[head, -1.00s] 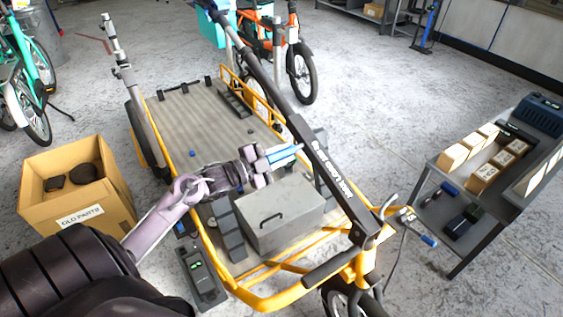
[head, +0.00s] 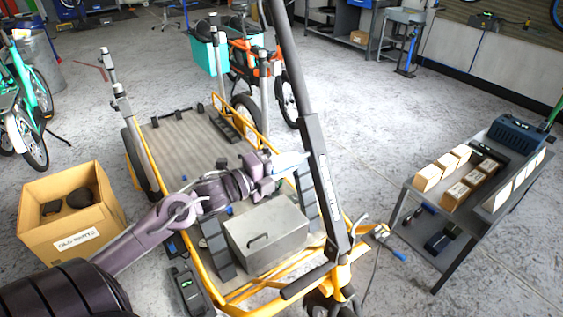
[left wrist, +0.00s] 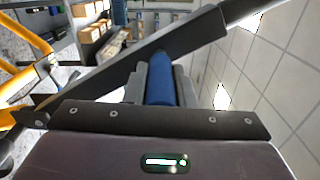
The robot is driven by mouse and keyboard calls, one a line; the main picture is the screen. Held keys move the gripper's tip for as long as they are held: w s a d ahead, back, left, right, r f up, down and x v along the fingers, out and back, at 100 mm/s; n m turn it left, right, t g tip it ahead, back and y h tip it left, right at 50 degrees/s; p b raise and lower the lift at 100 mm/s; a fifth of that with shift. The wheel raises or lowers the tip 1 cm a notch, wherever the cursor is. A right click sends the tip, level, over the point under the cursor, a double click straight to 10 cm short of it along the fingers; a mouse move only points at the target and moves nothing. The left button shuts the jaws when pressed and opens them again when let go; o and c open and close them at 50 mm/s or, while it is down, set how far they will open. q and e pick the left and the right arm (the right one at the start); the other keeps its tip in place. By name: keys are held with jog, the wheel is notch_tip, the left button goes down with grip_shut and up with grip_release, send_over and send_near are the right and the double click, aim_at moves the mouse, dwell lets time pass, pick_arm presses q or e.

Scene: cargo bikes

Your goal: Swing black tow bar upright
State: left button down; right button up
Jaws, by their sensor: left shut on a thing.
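The black tow bar (head: 320,165) rises steeply from the front of the yellow cargo bike (head: 190,270) in the head view. Its upper end runs out of the top of the picture. My left gripper (head: 282,166) is beside the bar's middle, shut on a blue grip that sticks out toward it. In the left wrist view the blue grip (left wrist: 160,88) lies between the fingers, and the tow bar (left wrist: 185,47) crosses diagonally beyond it. The fingers partly hide the grip. My right gripper is not in view.
A grey metal box (head: 265,240) sits on the bike's deck below my left arm. A cardboard box (head: 60,235) of old parts stands at left. A grey cart (head: 450,225) with boxes stands at right.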

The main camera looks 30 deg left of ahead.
pick_arm(q)
jog(key=shift+s+d+r, duration=0.1)
jog(key=shift+d+r, duration=0.2)
jog(key=shift+r, duration=0.15)
jog(key=c, duration=1.2)
grip_release()
jog(key=shift+d+f, duration=0.1)
jog(key=shift+f, duration=0.1)
jog(key=shift+s+a+f, duration=0.1)
jog(key=shift+s+a, duration=0.1)
jog(key=shift+s, duration=0.25)
jog(key=v, duration=0.7)
jog(key=shift+b, duration=0.4)
